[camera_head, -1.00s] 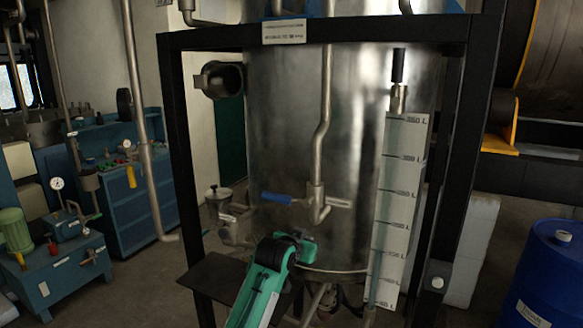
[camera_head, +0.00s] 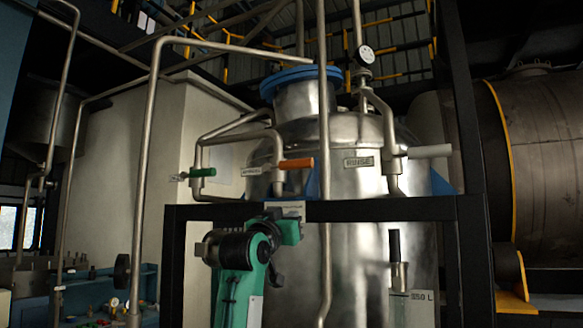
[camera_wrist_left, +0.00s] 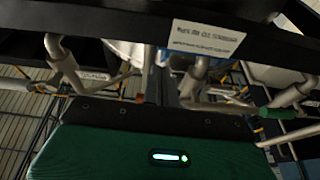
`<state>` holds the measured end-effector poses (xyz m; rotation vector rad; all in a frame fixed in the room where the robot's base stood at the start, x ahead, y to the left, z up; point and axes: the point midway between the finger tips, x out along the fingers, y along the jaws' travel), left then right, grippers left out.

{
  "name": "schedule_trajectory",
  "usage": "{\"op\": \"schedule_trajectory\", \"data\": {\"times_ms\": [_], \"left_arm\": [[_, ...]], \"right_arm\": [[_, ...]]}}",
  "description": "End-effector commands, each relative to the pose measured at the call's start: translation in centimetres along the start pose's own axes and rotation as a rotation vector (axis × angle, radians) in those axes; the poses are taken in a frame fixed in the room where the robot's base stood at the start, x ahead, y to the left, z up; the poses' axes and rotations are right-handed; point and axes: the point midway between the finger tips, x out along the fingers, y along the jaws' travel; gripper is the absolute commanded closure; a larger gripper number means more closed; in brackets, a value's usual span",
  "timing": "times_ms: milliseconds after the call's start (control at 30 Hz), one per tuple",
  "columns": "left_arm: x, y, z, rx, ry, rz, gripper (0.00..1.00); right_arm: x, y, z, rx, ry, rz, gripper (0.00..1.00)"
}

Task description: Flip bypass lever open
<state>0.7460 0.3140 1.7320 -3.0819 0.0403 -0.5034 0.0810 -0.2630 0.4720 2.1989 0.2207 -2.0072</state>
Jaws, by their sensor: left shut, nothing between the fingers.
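Three pipe handles show at the vessel top in the head view. An orange lever (camera_head: 296,163) lies about level across its pipe, with a small hard-to-read tag (camera_head: 251,171) to its left. A white lever (camera_head: 430,151) sticks out right beside the RINSE plate (camera_head: 358,161). I cannot read which one is the bypass. My left gripper (camera_head: 286,227) is shut and empty, below the orange lever and apart from it, in front of the frame's top beam. My right gripper is out of view.
A black frame beam (camera_head: 400,209) crosses in front of the steel vessel (camera_head: 350,260). A vertical pipe (camera_head: 324,120) rises just right of the orange lever. In the left wrist view, the beam's white label plate (camera_wrist_left: 207,37) and pipes are close. A gauge (camera_head: 366,54) stands above.

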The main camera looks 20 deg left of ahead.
Motion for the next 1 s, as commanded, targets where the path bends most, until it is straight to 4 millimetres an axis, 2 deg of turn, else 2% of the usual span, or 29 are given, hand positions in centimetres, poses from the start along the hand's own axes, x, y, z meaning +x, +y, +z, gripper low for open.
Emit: {"op": "schedule_trajectory", "data": {"times_ms": [33, 200, 300, 400, 533, 833, 1000], "left_arm": [[-0.1, -0.3, -3.0, -0.004, 0.040, -0.001, 1.00], [-0.8, -0.9, -10.2, -0.016, 0.137, 0.000, 1.00], [-1.3, -1.2, -12.9, -0.021, 0.174, 0.001, 1.00], [-1.6, -1.3, -14.6, -0.023, 0.198, 0.001, 1.00], [-1.8, -1.4, -15.4, -0.025, 0.209, 0.002, 1.00], [-1.8, -1.4, -15.4, -0.025, 0.209, 0.001, 1.00], [-0.9, -1.4, -15.8, -0.026, 0.208, 0.002, 1.00]], "right_arm": [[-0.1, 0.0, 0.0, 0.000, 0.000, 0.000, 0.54], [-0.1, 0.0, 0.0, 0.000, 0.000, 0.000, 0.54], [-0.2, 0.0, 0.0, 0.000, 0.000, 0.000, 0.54], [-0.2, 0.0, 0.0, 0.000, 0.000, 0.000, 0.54], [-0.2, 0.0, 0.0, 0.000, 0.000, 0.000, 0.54], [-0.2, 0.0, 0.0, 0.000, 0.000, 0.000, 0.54], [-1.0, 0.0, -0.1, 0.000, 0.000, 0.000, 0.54]]}}
